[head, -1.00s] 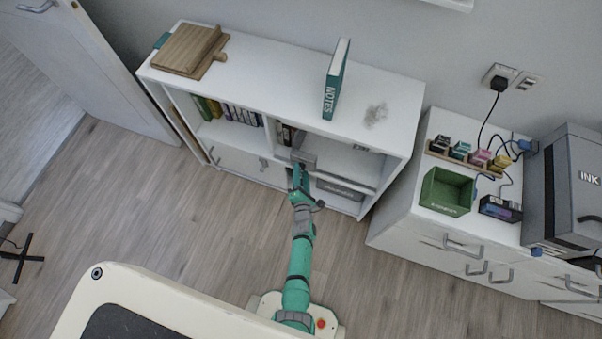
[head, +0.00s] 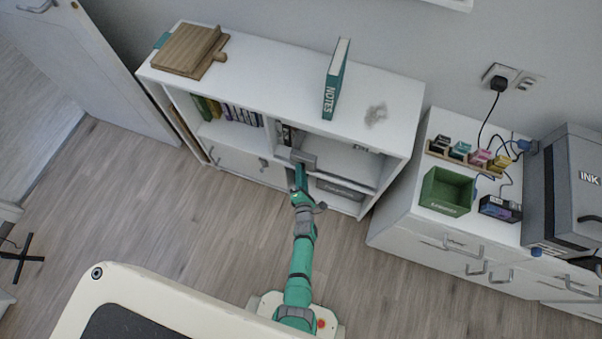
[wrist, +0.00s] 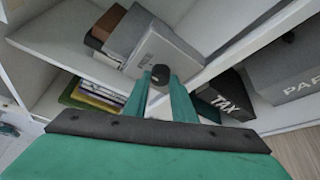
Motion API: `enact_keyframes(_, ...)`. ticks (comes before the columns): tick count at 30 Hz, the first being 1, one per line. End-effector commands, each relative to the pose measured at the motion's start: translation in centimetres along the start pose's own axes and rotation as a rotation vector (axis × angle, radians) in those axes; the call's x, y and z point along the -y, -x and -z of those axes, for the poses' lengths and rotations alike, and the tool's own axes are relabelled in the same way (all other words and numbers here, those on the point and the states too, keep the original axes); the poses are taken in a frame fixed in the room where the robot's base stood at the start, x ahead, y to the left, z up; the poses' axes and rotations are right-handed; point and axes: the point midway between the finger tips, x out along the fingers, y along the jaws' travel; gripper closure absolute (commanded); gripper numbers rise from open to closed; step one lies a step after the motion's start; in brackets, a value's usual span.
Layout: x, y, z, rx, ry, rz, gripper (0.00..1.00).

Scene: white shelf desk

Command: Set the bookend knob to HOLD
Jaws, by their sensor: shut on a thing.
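The grey bookend (wrist: 172,48) stands on the shelf against a few books, and it also shows in the head view (head: 304,159). Its face carries a label that seems to read FREE; I cannot make out HOLD. A dark round knob (wrist: 160,74) sticks out of the bookend's front. My gripper (wrist: 160,88) has its two green fingers on either side of the knob, shut on it. In the head view my gripper (head: 300,173) reaches into the right bay of the white shelf desk (head: 266,84). Which way the knob points is hard to tell.
Below the bookend are a black TAX box (wrist: 231,98) and a grey box (wrist: 290,72). Brown and dark books (wrist: 106,28) lean beside the bookend. A NOTES binder (head: 335,82) and a wooden stand (head: 187,50) are on top. The floor in front is clear.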

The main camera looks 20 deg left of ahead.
Motion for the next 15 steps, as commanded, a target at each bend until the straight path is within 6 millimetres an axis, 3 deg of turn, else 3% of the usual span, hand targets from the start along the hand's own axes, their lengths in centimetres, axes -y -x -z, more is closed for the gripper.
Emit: enact_keyframes(15, 0.4, -0.09, 0.15, 0.013, -0.332, -0.162, 0.99)
